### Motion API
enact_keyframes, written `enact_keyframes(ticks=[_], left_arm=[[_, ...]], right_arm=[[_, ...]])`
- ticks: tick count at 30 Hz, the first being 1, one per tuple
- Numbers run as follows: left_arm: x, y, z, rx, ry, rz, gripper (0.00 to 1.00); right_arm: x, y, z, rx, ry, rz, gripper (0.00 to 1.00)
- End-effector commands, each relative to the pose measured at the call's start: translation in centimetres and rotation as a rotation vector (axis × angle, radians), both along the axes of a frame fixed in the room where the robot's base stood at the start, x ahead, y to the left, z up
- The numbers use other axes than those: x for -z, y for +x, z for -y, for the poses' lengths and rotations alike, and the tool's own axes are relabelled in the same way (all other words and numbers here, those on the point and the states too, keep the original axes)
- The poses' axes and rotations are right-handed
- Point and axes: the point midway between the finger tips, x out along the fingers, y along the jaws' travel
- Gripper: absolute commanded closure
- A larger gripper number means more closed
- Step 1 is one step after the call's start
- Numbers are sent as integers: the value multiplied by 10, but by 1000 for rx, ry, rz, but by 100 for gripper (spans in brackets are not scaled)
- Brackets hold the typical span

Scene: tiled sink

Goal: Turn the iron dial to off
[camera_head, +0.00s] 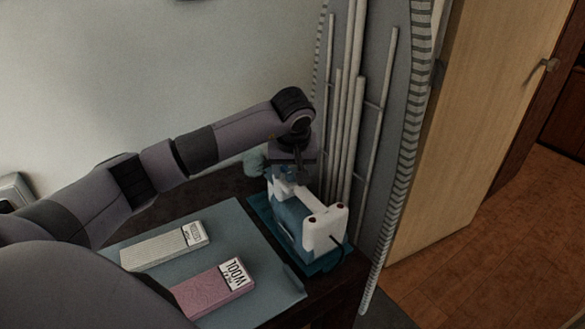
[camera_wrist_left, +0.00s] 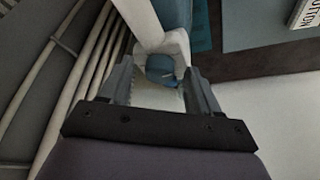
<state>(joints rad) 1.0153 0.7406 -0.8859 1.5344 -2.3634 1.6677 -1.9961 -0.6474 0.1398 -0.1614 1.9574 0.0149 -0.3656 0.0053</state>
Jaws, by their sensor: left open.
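The iron (camera_head: 322,228) is white and blue and sits on a teal mat (camera_head: 330,262) at the right end of the dark table. My left gripper (camera_head: 290,178) points down over the iron's far end. In the left wrist view, the open fingers (camera_wrist_left: 161,78) stand on either side of a round blue part (camera_wrist_left: 161,65) that looks like the dial, set in the white body (camera_wrist_left: 142,22). I cannot tell whether the fingers touch it, and its setting cannot be read. My right gripper is not in view.
A wool block (camera_head: 215,288) and a pale labelled block (camera_head: 165,246) lie on the blue-grey board (camera_head: 262,272) left of the iron. Vertical pipes (camera_head: 352,130) stand close behind the iron. A wooden door (camera_head: 470,130) is at right, with open floor beyond.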

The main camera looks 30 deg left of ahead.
Motion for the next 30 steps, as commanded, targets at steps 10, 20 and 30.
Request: enact_keyframes(ticks=[10,20,30], left_arm=[[0,0,0,0,0,-1,94],[-1,0,0,-43,2,-2,94],[-2,3,2,-274,2,-2,94]], right_arm=[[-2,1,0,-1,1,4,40],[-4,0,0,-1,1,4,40],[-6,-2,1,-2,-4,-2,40]])
